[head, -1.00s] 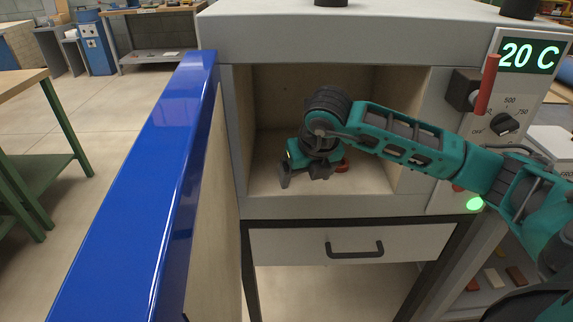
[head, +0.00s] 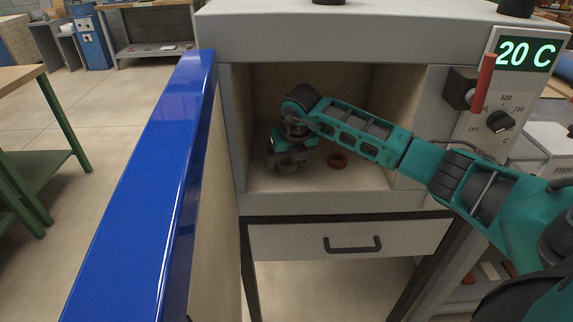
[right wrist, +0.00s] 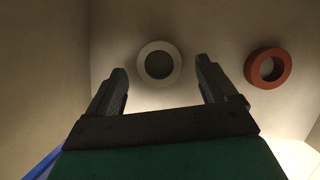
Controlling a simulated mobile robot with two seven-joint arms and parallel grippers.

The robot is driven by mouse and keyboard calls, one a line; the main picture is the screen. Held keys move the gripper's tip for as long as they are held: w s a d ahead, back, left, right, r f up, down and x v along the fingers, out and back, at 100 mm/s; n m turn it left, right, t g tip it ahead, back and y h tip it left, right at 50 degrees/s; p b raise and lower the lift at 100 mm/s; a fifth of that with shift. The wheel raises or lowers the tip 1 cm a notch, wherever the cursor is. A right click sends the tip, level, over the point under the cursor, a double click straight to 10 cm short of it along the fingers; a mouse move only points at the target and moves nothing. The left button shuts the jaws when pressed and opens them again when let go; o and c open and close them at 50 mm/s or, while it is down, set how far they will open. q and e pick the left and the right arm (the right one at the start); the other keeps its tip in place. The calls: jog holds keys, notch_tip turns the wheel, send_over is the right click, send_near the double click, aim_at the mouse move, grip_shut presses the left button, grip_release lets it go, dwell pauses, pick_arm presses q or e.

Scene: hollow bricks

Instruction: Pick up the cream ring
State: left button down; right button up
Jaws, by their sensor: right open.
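The cream ring (right wrist: 159,82) lies on the chamber floor in the right wrist view, its hole facing the camera. It sits just past my right fingertips, roughly centred between them. In the head view the cream ring (head: 288,169) shows only in part beneath my right gripper (head: 287,163), which hides the rest. My right gripper is open and empty; both fingers show apart in the right wrist view (right wrist: 160,72). I cannot tell its exact height above the ring. My left gripper is in neither view.
A red ring (head: 337,160) lies to the right of the cream one, also in the wrist view (right wrist: 268,68). The kiln chamber's side walls (head: 405,130) are close around my arm. The open blue-edged door (head: 150,180) stands at left. A drawer (head: 345,243) is below.

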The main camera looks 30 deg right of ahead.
jog(key=shift+w+f, duration=0.15)
jog(key=shift+f, duration=0.3)
jog(key=c, duration=1.1)
jog(key=shift+r, duration=0.1)
